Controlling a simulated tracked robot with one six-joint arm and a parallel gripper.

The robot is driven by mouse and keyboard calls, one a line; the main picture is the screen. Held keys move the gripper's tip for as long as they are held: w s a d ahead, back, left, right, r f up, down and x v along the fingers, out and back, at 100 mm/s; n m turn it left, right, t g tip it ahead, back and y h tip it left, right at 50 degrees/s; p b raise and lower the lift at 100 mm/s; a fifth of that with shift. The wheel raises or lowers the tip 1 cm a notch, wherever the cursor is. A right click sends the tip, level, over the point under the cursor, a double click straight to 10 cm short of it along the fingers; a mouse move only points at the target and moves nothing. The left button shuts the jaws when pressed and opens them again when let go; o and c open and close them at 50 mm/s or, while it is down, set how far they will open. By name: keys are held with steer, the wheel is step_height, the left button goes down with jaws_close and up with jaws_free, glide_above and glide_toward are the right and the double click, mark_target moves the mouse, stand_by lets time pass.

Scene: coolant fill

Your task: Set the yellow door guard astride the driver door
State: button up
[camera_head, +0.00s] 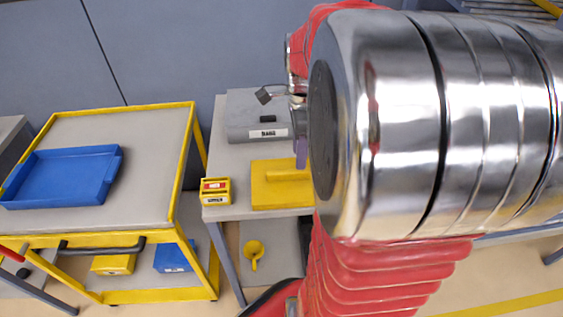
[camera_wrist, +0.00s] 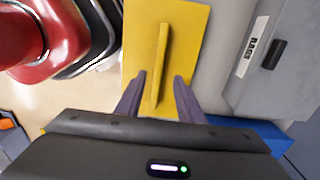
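The yellow door guard (camera_head: 283,191) is a flat yellow plate with a raised rib along its middle. It lies on the grey side table, its right part hidden behind my arm in the head view. In the wrist view the guard (camera_wrist: 187,40) fills the top centre. My gripper (camera_wrist: 160,77) is open, its two purple fingers apart on either side of the rib's lower part, with visible gaps. I cannot tell how far above the plate they are. In the head view only a purple finger of my gripper (camera_head: 301,153) shows. I cannot make out the driver door.
A grey case (camera_head: 255,117) stands behind the guard on the table. A small yellow box (camera_head: 215,191) sits at the table's left edge. A yellow-framed cart (camera_head: 140,150) with a blue tray (camera_head: 65,177) stands left. A yellow funnel-like item (camera_head: 254,250) lies below.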

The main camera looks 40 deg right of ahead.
mark_target(300, 177)
steer(key=shift+f, duration=0.25)
steer(key=shift+s+f, duration=0.2)
steer(key=shift+f, duration=2.4)
steer(key=shift+c, duration=0.3)
jaws_close()
